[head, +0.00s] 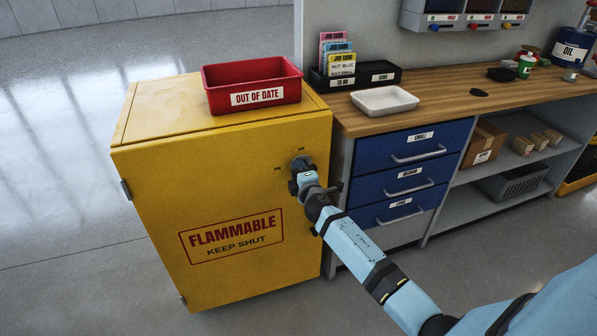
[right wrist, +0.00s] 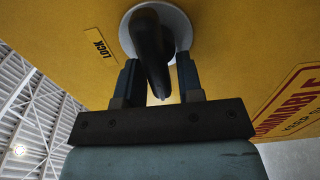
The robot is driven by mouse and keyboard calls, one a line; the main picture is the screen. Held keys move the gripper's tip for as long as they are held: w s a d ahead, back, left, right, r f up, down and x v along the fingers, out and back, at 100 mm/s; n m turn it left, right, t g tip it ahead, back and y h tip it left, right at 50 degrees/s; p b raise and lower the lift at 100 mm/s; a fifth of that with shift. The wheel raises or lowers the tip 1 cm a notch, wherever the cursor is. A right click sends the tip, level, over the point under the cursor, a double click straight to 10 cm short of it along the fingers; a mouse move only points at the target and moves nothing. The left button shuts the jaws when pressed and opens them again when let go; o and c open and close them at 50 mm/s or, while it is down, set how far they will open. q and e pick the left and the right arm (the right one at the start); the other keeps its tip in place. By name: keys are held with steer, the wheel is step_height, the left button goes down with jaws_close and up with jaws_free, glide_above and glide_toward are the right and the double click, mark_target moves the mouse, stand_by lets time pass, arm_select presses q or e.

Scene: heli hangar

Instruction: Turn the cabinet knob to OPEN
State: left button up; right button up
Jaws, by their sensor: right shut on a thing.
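The yellow cabinet (head: 160,190) stands left of the workbench, its door closed, marked FLAMMABLE KEEP SHUT. Its knob (head: 301,162) is at the door's upper right and mostly hidden by my right gripper (head: 299,176) in the head view. In the right wrist view, the knob (right wrist: 150,45) is a dark handle on a pale round plate, between the two fingers of my right gripper (right wrist: 158,75), which is shut on it. A LOCK label (right wrist: 101,45) shows beside the plate there. In the head view the small marks near the knob are too small to read. My left gripper is out of view.
A red OUT OF DATE bin (head: 253,85) sits on the cabinet top. The wooden workbench (head: 440,95) with blue drawers (head: 405,165) adjoins on the right, holding a white tray (head: 384,101) and card holders. Grey floor (head: 60,200) is clear on the left.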

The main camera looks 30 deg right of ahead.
stand_by(0.3)
steer(key=o, duration=0.6)
steer(key=shift+o, duration=0.2)
arm_select(q)
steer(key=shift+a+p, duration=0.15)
steer(key=shift+p, duration=0.45)
arm_select(e)
steer(key=v, duration=1.3)
steer(key=shift+s, duration=0.4)
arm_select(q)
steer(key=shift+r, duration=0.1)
